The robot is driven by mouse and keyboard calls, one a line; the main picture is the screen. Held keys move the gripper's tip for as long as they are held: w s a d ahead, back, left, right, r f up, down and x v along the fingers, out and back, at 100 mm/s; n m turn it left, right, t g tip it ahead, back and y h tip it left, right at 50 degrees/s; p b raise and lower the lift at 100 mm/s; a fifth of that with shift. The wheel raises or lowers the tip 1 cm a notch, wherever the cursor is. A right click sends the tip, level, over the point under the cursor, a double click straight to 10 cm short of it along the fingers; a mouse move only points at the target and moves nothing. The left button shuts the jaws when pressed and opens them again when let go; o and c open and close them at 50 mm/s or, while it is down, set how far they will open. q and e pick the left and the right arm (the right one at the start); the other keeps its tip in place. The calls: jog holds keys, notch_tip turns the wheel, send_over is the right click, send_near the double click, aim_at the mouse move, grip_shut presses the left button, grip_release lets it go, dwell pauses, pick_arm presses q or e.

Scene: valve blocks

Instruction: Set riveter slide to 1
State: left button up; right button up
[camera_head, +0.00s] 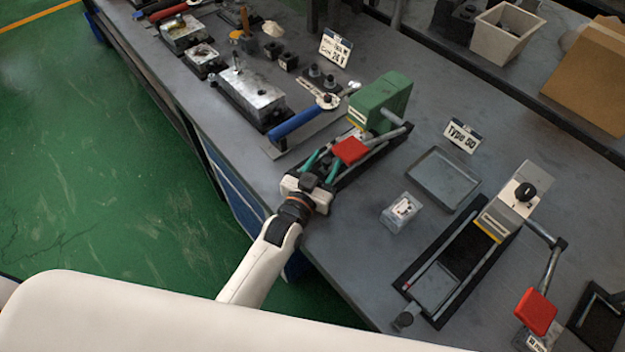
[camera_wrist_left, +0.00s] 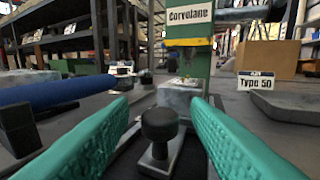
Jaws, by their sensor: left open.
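A green press-like machine (camera_head: 378,104) with a red-padded lever (camera_head: 350,150) stands on the workbench in the head view. In the left wrist view its green column (camera_wrist_left: 194,62) carries a yellow strip and a label that appears to read "Corvolane". A metal block (camera_wrist_left: 180,92) sits at its foot. My left gripper (camera_head: 320,163) is at the near end of this machine's base. Its teal fingers are open, one on each side of a black knob (camera_wrist_left: 160,125) on a metal plate, with visible gaps. The digit 1 is not visible. My right gripper is not in view.
A blue-handled tool (camera_head: 296,122) lies left of the machine. A grey tray (camera_head: 443,179) and a small clear box (camera_head: 401,212) are to its right. A second, grey machine (camera_head: 514,205) with a red-padded lever stands further right.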

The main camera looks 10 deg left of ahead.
pick_arm(q)
jog(key=v, duration=1)
jog(key=shift+s+a+b, duration=0.1)
jog(key=shift+s+b, duration=0.15)
jog(key=shift+b, duration=0.1)
